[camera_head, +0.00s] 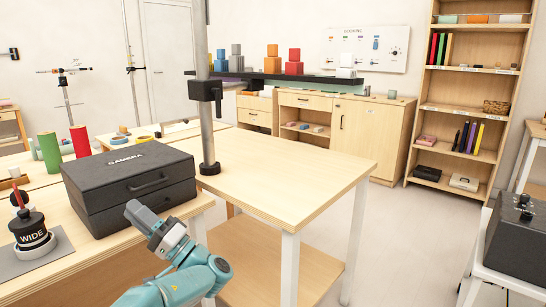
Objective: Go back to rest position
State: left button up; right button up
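My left arm, teal and grey, comes in at the bottom. Its grey gripper (138,213) points up and left in front of the black camera case (128,180). I see no object in the gripper, but its fingers are seen from an angle that hides whether they are apart. My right gripper is not in view.
The case stands on a wooden table (100,265), with a round device marked WIDE (32,233) at its left. A black box (518,235) is at right. Grey floor (400,240) between is free.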

pick_arm(q)
jog(key=w+a+f+m+t+h+p, duration=0.1)
jog(key=a+f+m+h+p, duration=0.15)
jog(key=f+m+h, duration=0.45)
jog(key=w+a+f+m+h+p, duration=0.1)
jog(key=f+m+h+p, duration=0.15)
jog(key=f, duration=0.75)
jog(key=s+d+f+g+h+p, duration=0.1)
jog(key=s+f+g+h+p, duration=0.35)
jog(key=f, duration=0.45)
jog(key=s+d+f+g+h+p, duration=0.25)
jog(key=s+d+f+h, duration=0.2)
jog(key=s, duration=0.45)
jog(key=s+d+f+g+h+p, duration=0.1)
jog(key=s+d+f+h+p, duration=0.25)
jog(key=s+d, duration=0.4)
jog(key=s+d+r+n+h+p, duration=0.3)
jog(key=s+n+p, duration=0.1)
jog(key=s, duration=0.3)
jog(key=s+d+r+n+t+h+p, duration=0.1)
jog(key=s+d+r+n+h+p, duration=0.2)
jog(key=s+n, duration=0.4)
jog(key=shift+d+r+h+p, duration=0.4)
jog(key=shift+d+r+p, duration=0.25)
jog(key=shift+r, duration=0.15)
